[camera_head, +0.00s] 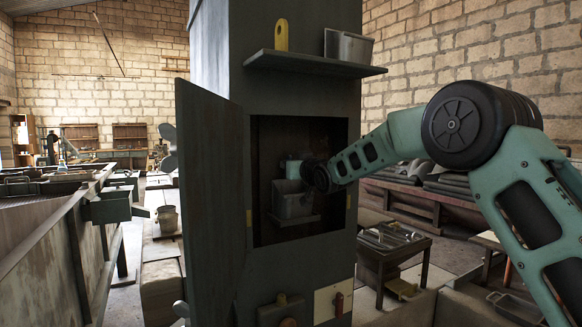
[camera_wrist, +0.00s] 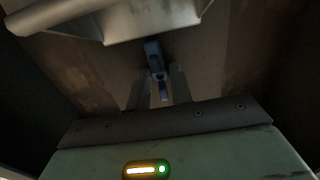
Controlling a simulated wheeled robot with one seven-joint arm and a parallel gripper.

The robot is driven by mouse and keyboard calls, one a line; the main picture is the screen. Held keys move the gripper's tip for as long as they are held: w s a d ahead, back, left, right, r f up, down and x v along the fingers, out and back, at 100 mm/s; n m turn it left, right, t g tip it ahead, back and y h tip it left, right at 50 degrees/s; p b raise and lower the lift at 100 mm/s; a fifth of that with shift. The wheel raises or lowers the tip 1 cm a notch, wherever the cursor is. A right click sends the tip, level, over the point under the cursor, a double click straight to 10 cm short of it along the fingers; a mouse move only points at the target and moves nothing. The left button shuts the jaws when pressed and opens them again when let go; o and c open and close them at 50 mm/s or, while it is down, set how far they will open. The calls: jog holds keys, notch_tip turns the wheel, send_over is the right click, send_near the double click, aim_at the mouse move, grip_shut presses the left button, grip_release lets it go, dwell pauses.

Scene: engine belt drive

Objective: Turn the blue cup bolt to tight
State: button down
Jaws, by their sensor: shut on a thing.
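The blue cup bolt (camera_wrist: 154,58) shows in the wrist view as a small blue piece between the two fingers of my gripper (camera_wrist: 160,88). My gripper is shut on it. A grey metal cup (camera_wrist: 160,24) is just beyond, at the top of the wrist view. In the head view my gripper (camera_head: 292,168) is inside the open cabinet, right above the grey metal cup (camera_head: 292,203). The bolt is hidden there, and I cannot tell how far it is turned.
The cabinet door (camera_head: 212,190) stands open on the left. A shelf (camera_head: 315,65) above the opening carries a yellow object (camera_head: 281,35) and a metal bin (camera_head: 348,47). A red switch (camera_head: 338,304) is below. The cabinet walls leave little room around my gripper.

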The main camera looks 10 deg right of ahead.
jog(key=shift+f, duration=0.1)
jog(key=c, duration=1.3)
grip_release()
jog(key=shift+o, duration=0.2)
jog(key=shift+s, duration=0.1)
jog(key=b+v, duration=0.5)
jog(key=v, duration=1.2)
jog(key=shift+s+d, duration=0.15)
